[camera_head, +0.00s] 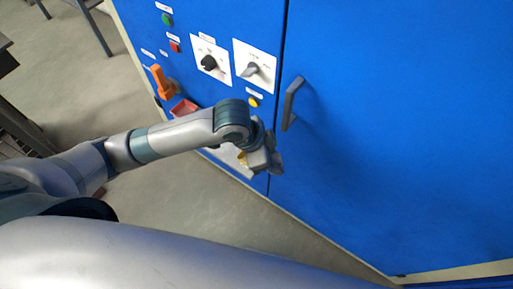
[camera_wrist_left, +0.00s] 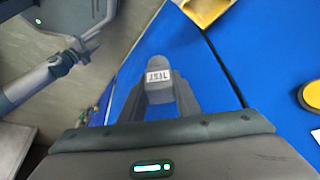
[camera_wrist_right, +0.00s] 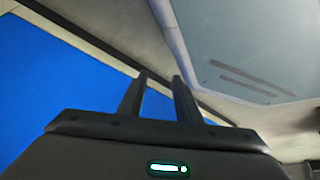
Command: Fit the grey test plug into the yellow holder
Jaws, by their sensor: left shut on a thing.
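The grey test plug (camera_wrist_left: 158,80) is held between the fingers of my left gripper (camera_wrist_left: 160,92), with its white label facing the left wrist camera. In the head view my left gripper (camera_head: 272,163) is in front of the blue cabinet and mostly hides the plug. The yellow holder (camera_wrist_left: 207,8) is at the top edge of the left wrist view, beyond and to the right of the plug, apart from it. In the head view only a sliver of the holder (camera_head: 243,158) shows beside the gripper. My right gripper (camera_wrist_right: 159,78) is open and empty, away from the cabinet front.
The blue cabinet (camera_head: 400,120) has a dark door handle (camera_head: 291,103) right of my left gripper. Two rotary switches (camera_head: 209,62) (camera_head: 254,67), an orange handle (camera_head: 161,82), a red tray (camera_head: 184,108) and push buttons are on its panel.

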